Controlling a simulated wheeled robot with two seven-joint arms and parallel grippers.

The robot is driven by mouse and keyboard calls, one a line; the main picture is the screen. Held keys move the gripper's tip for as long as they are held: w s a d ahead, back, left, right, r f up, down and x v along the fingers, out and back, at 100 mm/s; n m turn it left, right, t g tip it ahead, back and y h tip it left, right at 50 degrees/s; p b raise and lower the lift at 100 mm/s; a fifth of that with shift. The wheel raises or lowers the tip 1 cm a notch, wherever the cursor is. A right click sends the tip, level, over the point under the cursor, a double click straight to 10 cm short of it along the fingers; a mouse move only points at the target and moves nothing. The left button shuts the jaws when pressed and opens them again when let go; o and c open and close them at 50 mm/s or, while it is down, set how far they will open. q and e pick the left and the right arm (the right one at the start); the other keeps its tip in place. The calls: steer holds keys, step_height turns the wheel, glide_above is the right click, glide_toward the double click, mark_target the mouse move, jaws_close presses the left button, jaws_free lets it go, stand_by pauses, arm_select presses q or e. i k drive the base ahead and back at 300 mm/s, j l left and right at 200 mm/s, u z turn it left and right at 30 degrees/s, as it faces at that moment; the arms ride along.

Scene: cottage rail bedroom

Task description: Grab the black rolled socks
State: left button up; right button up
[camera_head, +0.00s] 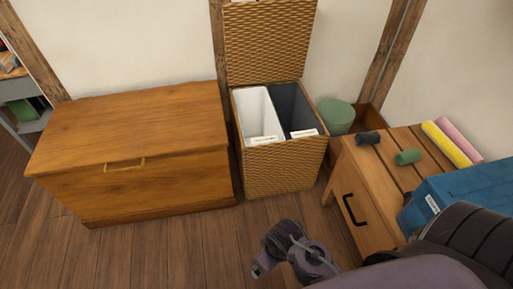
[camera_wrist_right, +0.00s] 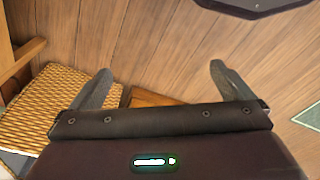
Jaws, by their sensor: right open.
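The black rolled socks (camera_head: 368,138) lie on the slatted wooden nightstand (camera_head: 362,185), near its back left corner. A green roll (camera_head: 408,157) lies a little to their right and nearer to me. My right gripper (camera_head: 258,270) is low over the floor at the bottom of the head view, left of the nightstand and well apart from the socks. In the right wrist view my right gripper (camera_wrist_right: 160,85) has its two fingers spread with nothing between them. The socks do not show in the wrist view. My left gripper is in neither view.
A yellow roll (camera_head: 446,143) and a pink roll (camera_head: 460,139) lie at the nightstand's back right. A blue box (camera_head: 465,190) stands on its near right. An open wicker hamper (camera_head: 285,167), green bin (camera_head: 335,116) and wooden chest (camera_head: 150,180) stand along the wall.

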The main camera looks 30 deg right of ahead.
mark_target(368, 138)
steer(key=z, duration=1.8)
